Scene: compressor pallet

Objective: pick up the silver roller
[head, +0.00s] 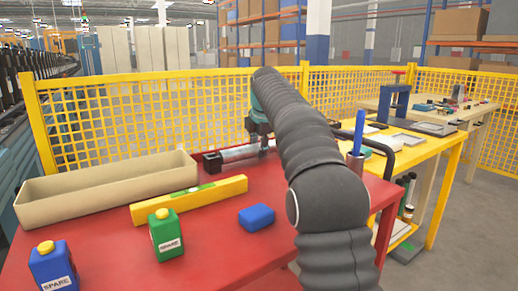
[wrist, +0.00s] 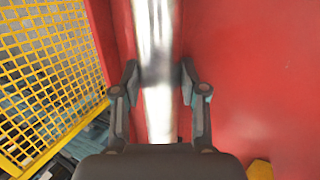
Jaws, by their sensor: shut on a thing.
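The silver roller (wrist: 158,112) runs lengthwise through the middle of the wrist view, shiny and cylindrical, over the red surface. My gripper (wrist: 158,80) has one finger on each side of it, shut on it. In the head view the roller (head: 240,153) lies level near the far edge of the red table (head: 225,225), with a dark block at its left end. My gripper (head: 259,133) is above its right part, partly hidden by my arm. I cannot tell whether the roller touches the table.
A yellow mesh fence (head: 170,108) stands behind. A yellow table (head: 415,150) is at right.

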